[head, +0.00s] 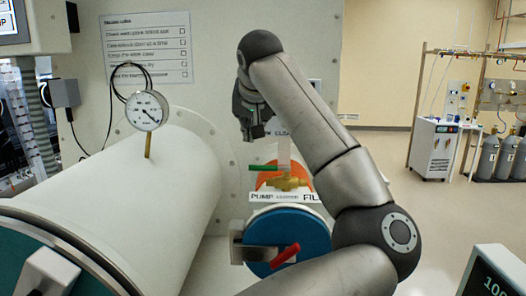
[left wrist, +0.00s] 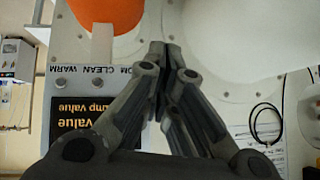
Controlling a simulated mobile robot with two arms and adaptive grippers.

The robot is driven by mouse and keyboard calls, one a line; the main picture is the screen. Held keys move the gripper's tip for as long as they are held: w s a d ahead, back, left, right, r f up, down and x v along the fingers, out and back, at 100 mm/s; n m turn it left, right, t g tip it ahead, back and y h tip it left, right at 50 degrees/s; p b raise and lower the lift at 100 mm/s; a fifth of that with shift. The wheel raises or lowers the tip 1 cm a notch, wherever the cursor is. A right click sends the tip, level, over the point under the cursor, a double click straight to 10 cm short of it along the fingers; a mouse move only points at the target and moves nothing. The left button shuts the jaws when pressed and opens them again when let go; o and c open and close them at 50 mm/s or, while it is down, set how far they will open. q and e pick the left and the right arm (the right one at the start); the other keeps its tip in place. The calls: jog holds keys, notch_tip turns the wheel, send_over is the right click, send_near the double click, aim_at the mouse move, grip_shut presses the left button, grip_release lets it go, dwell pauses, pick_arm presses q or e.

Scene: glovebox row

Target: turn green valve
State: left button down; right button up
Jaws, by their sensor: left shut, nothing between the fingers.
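The green valve handle (head: 265,167) is a short green lever lying roughly level, pointing left from the brass valve body (head: 287,184). The brass body sits in front of an orange shape (head: 270,179) on the panel. My left gripper (head: 255,134) is above the green lever, a little to its left, pointing down and apart from it in the picture. In the left wrist view the left gripper (left wrist: 165,48) has its fingers together with nothing between them. The green lever does not show in the left wrist view. My right gripper is in neither view.
A blue round door (head: 289,232) with a red handle (head: 285,256) is below the valve. A pressure gauge (head: 147,110) stands on the white cylinder (head: 150,195) at left. The left wrist view shows an orange part (left wrist: 120,14) and a dark pump valve sign (left wrist: 90,115).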

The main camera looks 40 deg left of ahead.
aim_at(269, 168)
pick_arm(q)
jog(key=w+a+f+t+h+p, duration=0.1)
jog(key=w+a+f+p, duration=0.1)
jog(key=w+f+p, duration=0.35)
jog(key=s+d, duration=0.1)
jog(key=s+d+f, duration=0.1)
jog(key=shift+s+d+f, duration=0.15)
jog(key=shift+d, duration=0.2)
jog(key=shift+a, duration=0.1)
jog(key=shift+b, duration=0.35)
